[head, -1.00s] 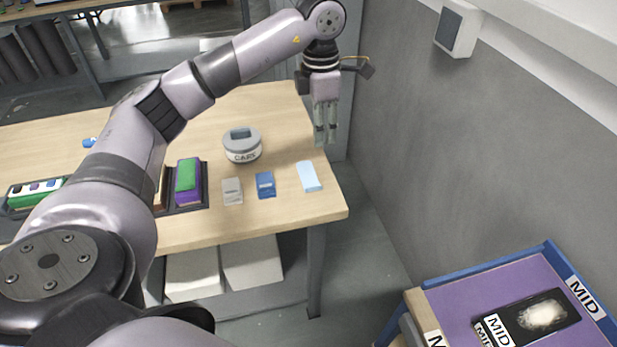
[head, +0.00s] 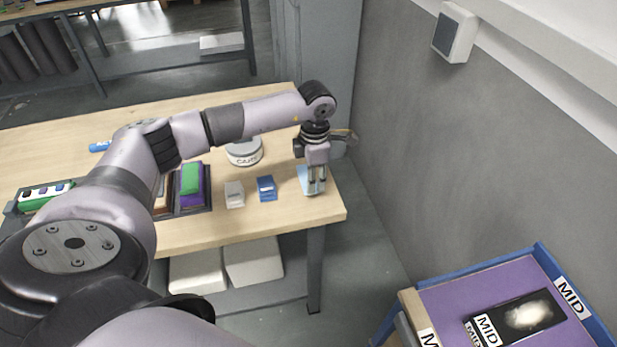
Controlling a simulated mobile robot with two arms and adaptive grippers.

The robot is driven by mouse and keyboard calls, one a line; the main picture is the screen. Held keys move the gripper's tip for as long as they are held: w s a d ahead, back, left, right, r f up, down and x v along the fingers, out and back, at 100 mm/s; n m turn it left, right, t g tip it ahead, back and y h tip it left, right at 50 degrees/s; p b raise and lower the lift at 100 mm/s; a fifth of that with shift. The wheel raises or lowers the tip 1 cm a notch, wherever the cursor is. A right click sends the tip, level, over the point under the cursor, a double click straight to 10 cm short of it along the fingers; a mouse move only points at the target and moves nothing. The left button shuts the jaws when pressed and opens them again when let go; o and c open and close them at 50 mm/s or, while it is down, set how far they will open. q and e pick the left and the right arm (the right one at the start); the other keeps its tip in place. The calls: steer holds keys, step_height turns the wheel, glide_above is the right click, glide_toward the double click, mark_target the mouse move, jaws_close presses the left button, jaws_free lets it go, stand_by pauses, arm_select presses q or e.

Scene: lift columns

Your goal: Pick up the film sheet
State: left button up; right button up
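A pale blue flat sheet (head: 304,180), which looks like the film sheet, lies near the right end of the wooden table. My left gripper (head: 317,190) points down over its right part and hides some of it. Its two fingers show a gap between them. Whether the fingertips touch the sheet or the tabletop is hard to tell. My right gripper is not in view.
Left of the sheet on the table (head: 270,222) are a blue packet (head: 267,190), a light grey packet (head: 234,196) and a dark tray (head: 195,210) with coloured items. A round tub (head: 243,155) stands behind. A grey wall (head: 430,170) rises at right, above a blue-rimmed purple tray (head: 440,296).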

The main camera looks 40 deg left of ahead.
arm_select(q)
steer(key=shift+f, duration=1.6)
steer(key=shift+c, duration=0.2)
jaws_close()
